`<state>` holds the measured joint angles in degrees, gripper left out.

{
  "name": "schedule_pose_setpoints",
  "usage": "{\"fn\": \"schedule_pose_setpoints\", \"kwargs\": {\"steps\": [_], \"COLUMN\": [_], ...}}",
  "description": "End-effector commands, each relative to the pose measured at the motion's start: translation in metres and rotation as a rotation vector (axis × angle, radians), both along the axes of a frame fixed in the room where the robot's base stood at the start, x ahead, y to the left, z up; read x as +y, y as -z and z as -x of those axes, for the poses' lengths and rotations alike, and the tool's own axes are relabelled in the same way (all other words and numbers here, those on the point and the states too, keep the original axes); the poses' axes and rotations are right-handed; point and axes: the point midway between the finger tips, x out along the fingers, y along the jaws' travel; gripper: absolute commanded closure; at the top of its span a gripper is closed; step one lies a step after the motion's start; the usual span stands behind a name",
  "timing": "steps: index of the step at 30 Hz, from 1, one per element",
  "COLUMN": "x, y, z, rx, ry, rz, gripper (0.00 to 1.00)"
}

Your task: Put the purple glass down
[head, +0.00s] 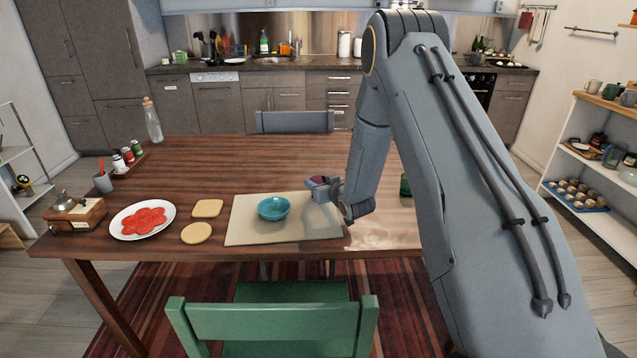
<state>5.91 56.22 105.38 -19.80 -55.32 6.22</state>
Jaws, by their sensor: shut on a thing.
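My gripper (326,190) is at the end of my arm, above the right part of a beige board on the table. It is shut on a small dark purplish thing (317,182), which I take to be the purple glass. Only a little of it shows, and the gripper hides the rest. I cannot tell how far above the board it is. A teal bowl (274,208) sits on the beige board (245,232), just left of my gripper.
The wooden table (220,160) has free room behind the board. A white plate (120,226) of red slices, two pale round and square pieces, a grinder (75,212) and a glass bottle (152,120) are at left. A green glass (405,186) is partly hidden by my arm. A green chair (270,315) stands in front.

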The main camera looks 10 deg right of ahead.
Motion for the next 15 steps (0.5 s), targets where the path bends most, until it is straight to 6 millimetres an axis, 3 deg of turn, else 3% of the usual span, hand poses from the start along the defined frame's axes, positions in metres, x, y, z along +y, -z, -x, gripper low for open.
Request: {"fn": "schedule_pose_setpoints", "kwargs": {"steps": [7, 8, 9, 11, 15], "x": [-0.0001, -0.0001, 0.0000, -0.0001, -0.0001], "y": [0.0030, 0.0035, 0.0027, 0.0026, 0.0025], "z": [-0.0002, -0.0001, 0.0000, 0.0000, 0.0000], "rx": [0.000, 0.000, 0.000, 0.000, 0.000], "ry": [0.000, 0.000, 0.000, 0.000, 0.000], "rz": [0.000, 0.000, 0.000, 0.000, 0.000], "gripper": [0.82, 0.56, 0.50, 0.40, 0.39]}}
